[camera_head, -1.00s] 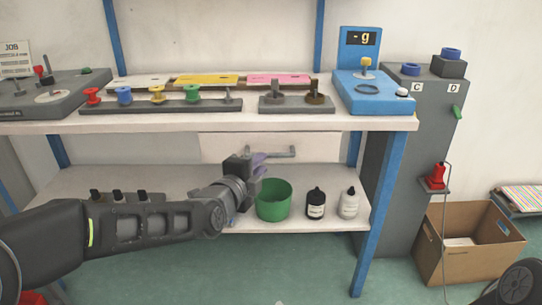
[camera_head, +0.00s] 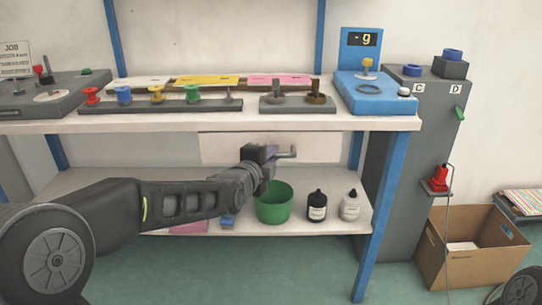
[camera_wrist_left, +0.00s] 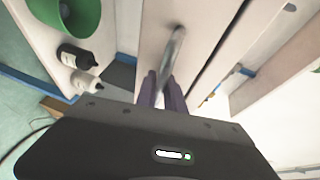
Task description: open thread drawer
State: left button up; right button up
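The thread drawer has a pale front (camera_head: 222,147) under the table top and looks shut. Its grey bar handle (camera_head: 288,154) sticks out on the right beside my left gripper (camera_head: 270,153), which covers part of the front. In the left wrist view, the handle (camera_wrist_left: 174,50) runs down between the two purple fingers of the left gripper (camera_wrist_left: 162,90). The fingers are close together on either side of the bar and look shut on it. The exact contact is partly hidden by the gripper body. My right gripper is out of view.
A green bin (camera_head: 274,205), a black bottle (camera_head: 316,205) and a white bottle (camera_head: 349,206) stand on the lower shelf below the drawer. Thread spools stand on a grey rack (camera_head: 215,104) on the table top. A blue table leg (camera_head: 380,215) is at the right.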

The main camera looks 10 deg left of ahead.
pick_arm(q)
grip_shut()
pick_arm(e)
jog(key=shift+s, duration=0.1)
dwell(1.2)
